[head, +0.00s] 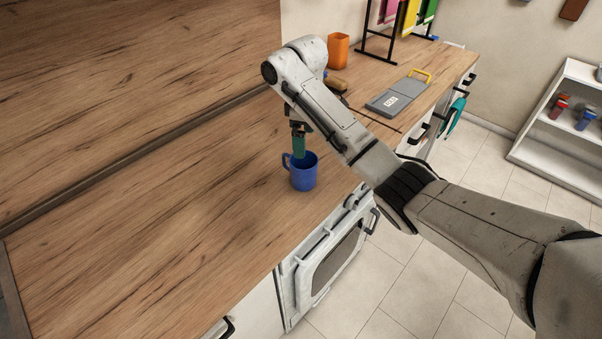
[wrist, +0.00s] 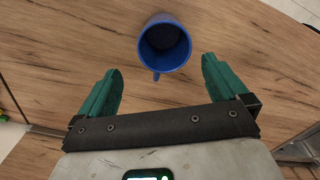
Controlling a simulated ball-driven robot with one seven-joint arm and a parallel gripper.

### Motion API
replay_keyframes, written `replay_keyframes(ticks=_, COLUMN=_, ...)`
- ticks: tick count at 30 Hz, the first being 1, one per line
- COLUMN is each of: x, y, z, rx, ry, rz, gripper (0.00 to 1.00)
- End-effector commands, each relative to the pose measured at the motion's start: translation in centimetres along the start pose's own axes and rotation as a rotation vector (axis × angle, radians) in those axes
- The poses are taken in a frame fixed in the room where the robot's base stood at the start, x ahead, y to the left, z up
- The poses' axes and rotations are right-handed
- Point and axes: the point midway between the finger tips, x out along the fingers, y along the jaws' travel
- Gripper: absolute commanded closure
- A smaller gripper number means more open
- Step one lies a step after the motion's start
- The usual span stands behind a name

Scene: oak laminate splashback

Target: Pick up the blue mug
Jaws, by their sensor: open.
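The blue mug (head: 304,172) stands upright on the wooden counter, near its front edge above the oven. Its handle points left in the head view. In the wrist view the mug (wrist: 165,46) is seen from above and looks empty, with its handle towards my gripper. My gripper (wrist: 160,76) is open, with its two green fingers spread apart and nothing between them. The mug lies beyond the fingertips, roughly centred between them. In the head view my gripper (head: 299,148) points down just above and behind the mug's rim; a gap to the mug cannot be judged there.
An orange cup (head: 338,51) stands at the back of the counter (head: 150,235). A grey board with a yellow handle (head: 398,96) and a black rack with coloured hanging items (head: 393,28) are further right. The counter left of the mug is clear.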

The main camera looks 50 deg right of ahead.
Motion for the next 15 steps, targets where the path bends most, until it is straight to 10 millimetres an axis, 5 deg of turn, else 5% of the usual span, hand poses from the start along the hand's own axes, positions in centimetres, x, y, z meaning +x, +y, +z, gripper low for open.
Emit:
replay_keyframes(ticks=6, x=3.6, y=-0.2, z=-0.1, rx=0.000, ry=0.000, rz=-0.001, gripper=0.00)
replay_keyframes(ticks=15, x=5.2, y=-0.2, z=-0.1, rx=0.000, ry=0.001, rz=0.000, gripper=0.00)
